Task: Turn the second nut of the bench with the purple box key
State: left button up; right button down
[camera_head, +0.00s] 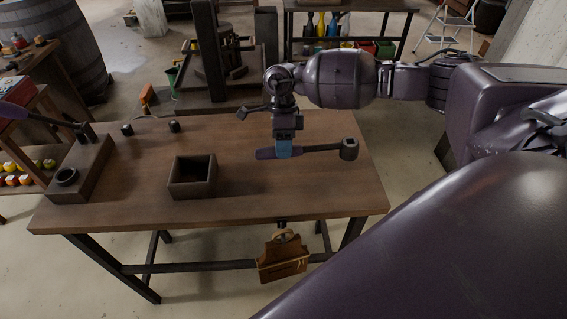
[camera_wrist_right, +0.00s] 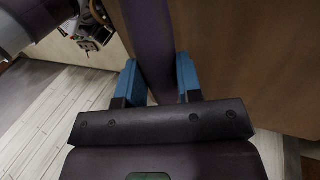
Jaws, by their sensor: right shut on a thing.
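My right gripper (camera_head: 284,149) is shut on the handle of a purple box key (camera_head: 264,154) and holds it over the right part of the bench. The key's dark head (camera_head: 349,149) points right. In the right wrist view, the blue fingers (camera_wrist_right: 157,82) sit on both sides of the purple handle (camera_wrist_right: 150,35). At the bench's left end, a dark block (camera_head: 92,172) carries a round ring-like part (camera_head: 66,177) at its near end.
A dark open square box (camera_head: 192,190) stands mid-bench (camera_head: 240,205). Two dark knobs (camera_head: 127,130) (camera_head: 174,126) stand near the back edge. A brown pouch (camera_head: 283,260) hangs at the front. The bench between the square box and the left block is clear.

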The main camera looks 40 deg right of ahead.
aim_at(284, 178)
jog(key=shift+f, duration=3.25)
jog(key=c, duration=0.8)
grip_release()
jog(key=shift+f, duration=0.1)
jog(key=shift+b+v, duration=0.45)
jog(key=shift+v, duration=4.9)
jog(key=shift+w+f, duration=0.1)
jog(key=shift+w, duration=0.05)
